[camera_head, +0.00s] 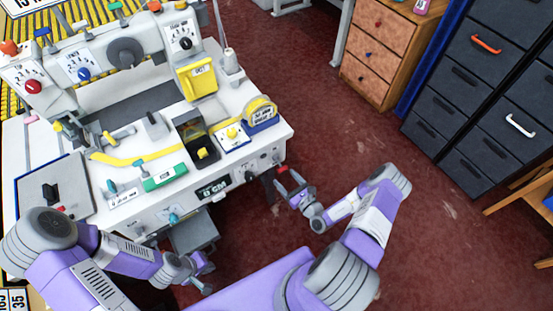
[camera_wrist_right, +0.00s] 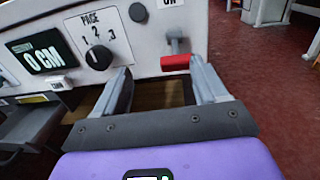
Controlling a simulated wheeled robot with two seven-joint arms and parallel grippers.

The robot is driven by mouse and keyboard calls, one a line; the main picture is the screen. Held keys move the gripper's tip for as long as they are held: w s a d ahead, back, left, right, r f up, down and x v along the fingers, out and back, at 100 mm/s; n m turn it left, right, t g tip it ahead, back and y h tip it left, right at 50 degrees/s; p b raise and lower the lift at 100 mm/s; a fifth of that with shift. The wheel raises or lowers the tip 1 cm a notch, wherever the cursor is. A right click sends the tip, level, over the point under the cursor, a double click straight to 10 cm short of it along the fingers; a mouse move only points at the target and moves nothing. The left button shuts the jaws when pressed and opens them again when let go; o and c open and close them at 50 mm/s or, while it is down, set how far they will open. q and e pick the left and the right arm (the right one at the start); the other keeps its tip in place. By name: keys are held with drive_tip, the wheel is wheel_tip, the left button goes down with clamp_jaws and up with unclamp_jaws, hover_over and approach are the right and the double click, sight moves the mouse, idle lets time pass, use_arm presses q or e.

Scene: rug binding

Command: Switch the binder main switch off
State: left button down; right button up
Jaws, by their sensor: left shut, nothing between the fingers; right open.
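The binder (camera_head: 150,195) is a white machine at the left in the head view. In the right wrist view a red-tipped lever (camera_wrist_right: 176,62) on a grey stem sticks out of its front panel, below a label cut off by the frame; I take it for the main switch. The lever tip points down. My right gripper (camera_head: 290,187) is open at the binder's front right corner. In the wrist view its fingers (camera_wrist_right: 161,68) stand either side of the red tip, nearer the right finger; contact cannot be told. My left gripper (camera_head: 204,274) is shut and empty, low before the binder.
A wooden drawer unit (camera_head: 375,55) and dark cabinets (camera_head: 480,90) stand behind; red floor between is clear.

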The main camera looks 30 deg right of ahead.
sight(280, 165)
drive_tip(key=shift+w+d+f+m+h, duration=0.15)
drive_tip(key=shift+d+m+h, duration=0.15)
drive_tip(key=shift+d+h, duration=0.4)
drive_tip(key=shift+w+d, duration=0.2)
drive_tip(key=shift+w, duration=0.05)
drive_tip(key=shift+w+a+b, duration=0.2)
drive_tip(key=shift+w+b, duration=0.15)
drive_tip(key=shift+w, duration=1.35)
drive_tip(key=shift+w+a+b, duration=0.15)
drive_tip(key=shift+w+b, duration=0.15)
drive_tip(key=shift+w, duration=1.4)
drive_tip(key=shift+c, duration=0.4)
drive_tip(key=c, duration=0.9)
drive_tip(key=f+t+b, duration=0.1)
drive_tip(key=t+b, duration=0.1)
drive_tip(key=b, duration=0.2)
drive_tip(key=shift+w, duration=0.1)
drive_tip(key=shift+t, duration=0.5)
drive_tip(key=shift+r, duration=0.1)
